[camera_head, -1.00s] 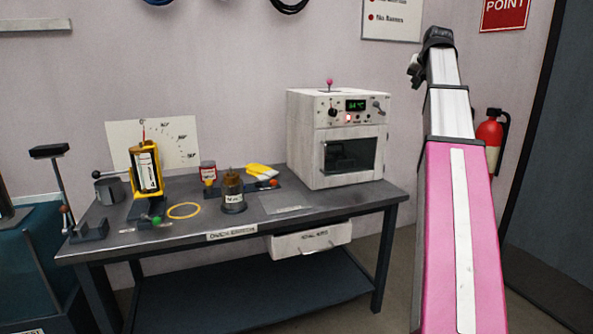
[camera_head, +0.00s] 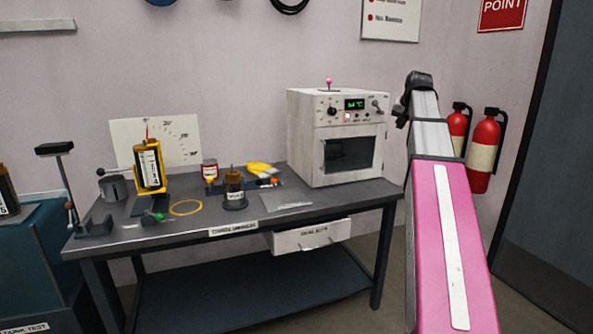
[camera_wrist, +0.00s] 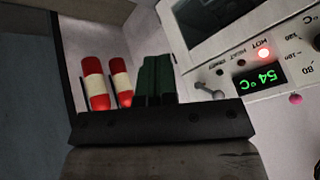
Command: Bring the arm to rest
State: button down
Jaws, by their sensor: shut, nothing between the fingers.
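My arm rises at the right of the head view, beside the white oven (camera_head: 303,140). Its dark wrist end stands up near the wall, clear of the workbench. In the wrist view my gripper (camera_wrist: 155,82) shows two dark green fingers lying together, shut with nothing between them. The oven panel shows upside down at the right of the wrist view, with a green display (camera_wrist: 256,80) reading 54 °C and a lit red lamp beside HOT. The finger tips are not clear in the head view.
The workbench (camera_head: 330,210) holds a yellow stand (camera_head: 150,168), a dark pot (camera_head: 234,190), a yellow ring (camera_head: 186,208) and a yellow cloth. Two red fire extinguishers (camera_head: 484,150) hang on the wall right of my arm. A teal tank (camera_head: 35,255) stands at far left.

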jog(key=s+a+f+n+g, duration=0.1)
jog(key=s+a+f, duration=0.25)
jog(key=f, duration=0.75)
jog(key=s+a+f+g, duration=0.15)
jog(key=a+f, duration=0.25)
jog(key=f, duration=0.7)
jog(key=s+a+f+n+g, duration=0.1)
jog(key=s+a+f, duration=0.25)
jog(key=f, duration=0.75)
jog(key=s+a+f+n+g, duration=0.1)
jog(key=s+a+f, duration=0.3)
jog(key=s+f, duration=0.5)
jog(key=s+a+f+n+g, duration=0.1)
jog(key=s+a+f, duration=0.3)
jog(key=s+f, duration=0.4)
notch_tip(320, 180, down, 4)
jog(key=shift+s+a+r+g, duration=0.2)
jog(key=shift+s+g, duration=0.15)
jog(key=shift+g, duration=0.2)
